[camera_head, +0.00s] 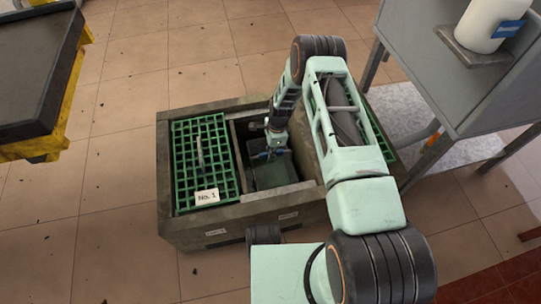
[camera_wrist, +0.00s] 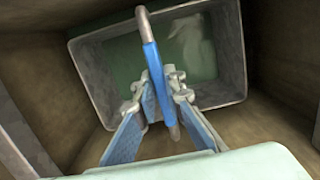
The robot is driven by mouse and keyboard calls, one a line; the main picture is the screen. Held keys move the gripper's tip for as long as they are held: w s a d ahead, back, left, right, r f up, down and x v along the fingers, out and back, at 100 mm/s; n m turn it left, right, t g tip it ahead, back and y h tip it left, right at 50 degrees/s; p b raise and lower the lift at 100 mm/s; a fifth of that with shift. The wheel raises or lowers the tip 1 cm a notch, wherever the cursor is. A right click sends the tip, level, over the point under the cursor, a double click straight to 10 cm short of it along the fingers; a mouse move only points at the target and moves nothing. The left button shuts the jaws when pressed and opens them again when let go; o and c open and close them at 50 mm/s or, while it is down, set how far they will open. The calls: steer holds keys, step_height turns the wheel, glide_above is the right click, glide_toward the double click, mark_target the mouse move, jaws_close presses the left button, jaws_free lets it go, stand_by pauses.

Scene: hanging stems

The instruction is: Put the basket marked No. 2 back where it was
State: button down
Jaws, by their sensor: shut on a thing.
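A grey, open basket (camera_wrist: 90,72) with a blue handle (camera_wrist: 152,62) fills the upper middle of the wrist view. Its inside looks greenish, with a pale patch on the floor. My gripper (camera_wrist: 159,88) is shut on the handle, one finger on each side. In the head view my gripper (camera_head: 268,150) points down into the open middle compartment of a brown box, and the dark basket (camera_head: 272,174) is down between its walls. I cannot tell whether it touches the bottom. No number shows on the basket.
The brown box (camera_head: 185,237) carries a green grid cover (camera_head: 190,150) with a "No. 1" tag (camera_head: 206,197) on its left compartment. My arm hides much of the right side. A grey cabinet (camera_head: 450,75) stands at right, a black-topped yellow stand (camera_head: 35,70) at left.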

steer(key=shift+w+f, duration=0.1)
steer(key=shift+f, duration=0.1)
steer(key=c, duration=2)
jaws_free()
steer(key=r+p, duration=0.1)
steer(key=r, duration=0.3)
steer(key=d+r+p, duration=0.1)
steer(key=r+p, duration=0.1)
steer(key=r, duration=0.2)
steer(key=r+p, duration=0.1)
steer(key=r, duration=0.3)
steer(key=shift+d, duration=0.25)
